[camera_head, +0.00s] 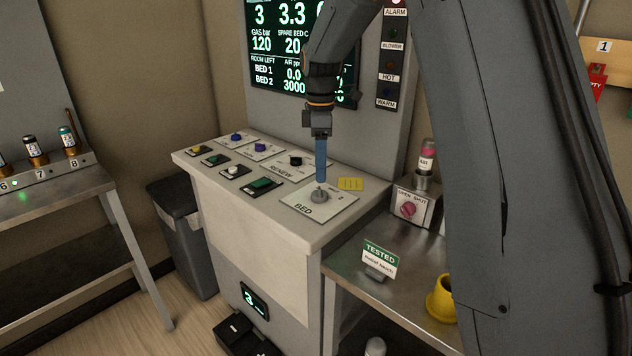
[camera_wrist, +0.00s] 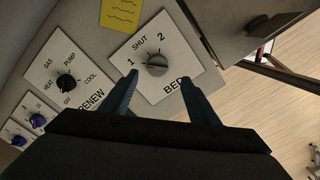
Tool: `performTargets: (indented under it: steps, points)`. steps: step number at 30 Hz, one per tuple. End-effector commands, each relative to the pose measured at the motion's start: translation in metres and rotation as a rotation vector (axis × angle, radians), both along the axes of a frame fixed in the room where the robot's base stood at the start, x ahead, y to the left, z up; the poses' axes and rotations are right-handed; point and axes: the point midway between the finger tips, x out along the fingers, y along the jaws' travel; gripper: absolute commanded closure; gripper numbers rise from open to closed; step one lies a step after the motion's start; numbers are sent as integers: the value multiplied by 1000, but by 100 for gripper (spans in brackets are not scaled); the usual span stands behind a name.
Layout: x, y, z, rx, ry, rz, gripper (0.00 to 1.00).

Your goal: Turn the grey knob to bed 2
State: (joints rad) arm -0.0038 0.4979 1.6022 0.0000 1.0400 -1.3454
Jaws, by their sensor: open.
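The grey knob (camera_wrist: 156,64) sits on a white BED plate (camera_wrist: 176,84) marked 1, SHUT and 2 in the wrist view. I cannot tell surely which mark its pointer faces. In the head view the knob (camera_head: 319,196) stands on the sloping console, at its right end. My gripper (camera_wrist: 159,76) is open, its two blue fingers apart on either side of the knob in the wrist picture. In the head view my gripper (camera_head: 321,181) points down directly above the knob; whether the tips reach down beside it is unclear.
A black RENEW knob (camera_wrist: 66,82) and a yellow note (camera_wrist: 120,14) are beside the plate. Buttons and switches line the console's left part. A small box with a pink knob (camera_head: 408,209) stands right of the console. A screen (camera_head: 277,60) rises behind my arm.

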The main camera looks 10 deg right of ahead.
Motion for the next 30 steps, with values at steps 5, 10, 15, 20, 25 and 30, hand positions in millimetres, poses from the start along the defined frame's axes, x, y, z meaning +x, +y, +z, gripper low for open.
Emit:
performTargets:
  steps: [5, 10, 15, 20, 25, 30]
  points:
    - [3, 0, -11, 0, 6, 29, 45]
    - [2, 0, -37, 0, 6, 27, 45]
    - [3, 0, -61, 0, 4, 26, 45]
    - [3, 0, -74, -1, 2, 26, 45]
    - [3, 0, -77, 0, 1, 26, 45]
    - [3, 0, -77, 0, 1, 25, 50]
